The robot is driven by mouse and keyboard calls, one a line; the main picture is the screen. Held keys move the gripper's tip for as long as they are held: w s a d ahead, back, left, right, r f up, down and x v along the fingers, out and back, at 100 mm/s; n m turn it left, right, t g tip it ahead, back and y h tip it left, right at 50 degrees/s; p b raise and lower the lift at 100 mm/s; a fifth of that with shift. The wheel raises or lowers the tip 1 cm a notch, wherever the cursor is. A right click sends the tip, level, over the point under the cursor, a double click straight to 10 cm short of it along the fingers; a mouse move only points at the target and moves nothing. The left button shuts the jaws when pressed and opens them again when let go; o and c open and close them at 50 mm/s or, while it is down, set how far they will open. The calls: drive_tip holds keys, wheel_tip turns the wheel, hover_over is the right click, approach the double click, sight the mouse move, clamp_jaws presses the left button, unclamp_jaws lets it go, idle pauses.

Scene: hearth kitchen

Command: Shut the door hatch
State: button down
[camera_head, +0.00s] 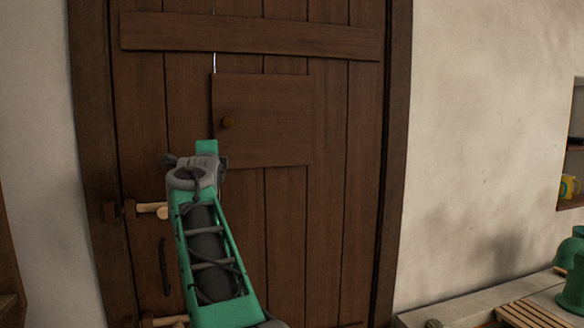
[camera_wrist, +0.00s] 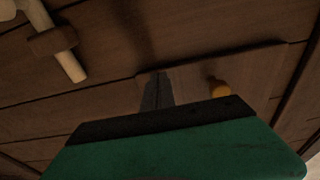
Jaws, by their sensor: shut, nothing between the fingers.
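The door hatch (camera_head: 275,110) is a square brown wooden panel set in the middle of a plank door (camera_head: 335,200). It has a small round knob (camera_head: 227,122) near its left edge. The hatch looks flush or nearly flush with the door; I cannot tell whether a small gap is left. My gripper (camera_head: 207,147) is at the hatch's lower left corner, partly hidden by my own wrist. In the wrist view my gripper's dark fingers (camera_wrist: 157,90) are together and empty, at the hatch's edge, left of the knob (camera_wrist: 218,87). Contact is unclear.
A pale wooden bolt (camera_head: 150,208) and a dark handle (camera_head: 164,267) are on the door's left side. The bolt also shows in the wrist view (camera_wrist: 70,66). A counter with a slatted board (camera_head: 540,314) and green jug (camera_head: 572,270) stands at the lower right.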

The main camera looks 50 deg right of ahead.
drive_tip(key=a+b, duration=0.4)
drive_tip(key=a, duration=0.7)
drive_tip(key=w+a+f+n+g+y, duration=0.25)
drive_tip(key=f+n, duration=0.45)
drive_tip(key=f, duration=0.4)
drive_tip(key=w+a+f+n+g+y, duration=0.1)
drive_tip(key=w+a+f+n+y, duration=0.2)
drive_tip(key=f+n, duration=0.65)
drive_tip(key=s+a+f+n+g+y, duration=0.1)
drive_tip(key=s+a+f+n, duration=0.15)
drive_tip(key=f, duration=0.45)
drive_tip(key=s+a+f+n+g+y, duration=0.1)
drive_tip(key=s+a+f+g+y, duration=0.1)
drive_tip(key=s+a+f, duration=0.35)
drive_tip(key=s+a+f+n+g+y, duration=0.1)
drive_tip(key=s+a+f+n+g, duration=0.2)
drive_tip(key=s+f, duration=0.6)
drive_tip(key=s+a+f+n+g+y, duration=0.2)
drive_tip(key=s+a+f, duration=0.3)
drive_tip(key=s+f, duration=0.4)
drive_tip(key=s+a+f+n, duration=0.1)
drive_tip(key=s+a+f, duration=0.2)
drive_tip(key=s, duration=0.6)
drive_tip(key=shift+n+t+y, duration=0.25)
drive_tip(key=shift+n+t, duration=0.05)
drive_tip(key=shift+t, duration=0.45)
drive_tip(key=r, duration=0.1)
drive_tip(key=a+r, duration=0.2)
drive_tip(key=r, duration=0.1)
drive_tip(key=shift+s, duration=0.25)
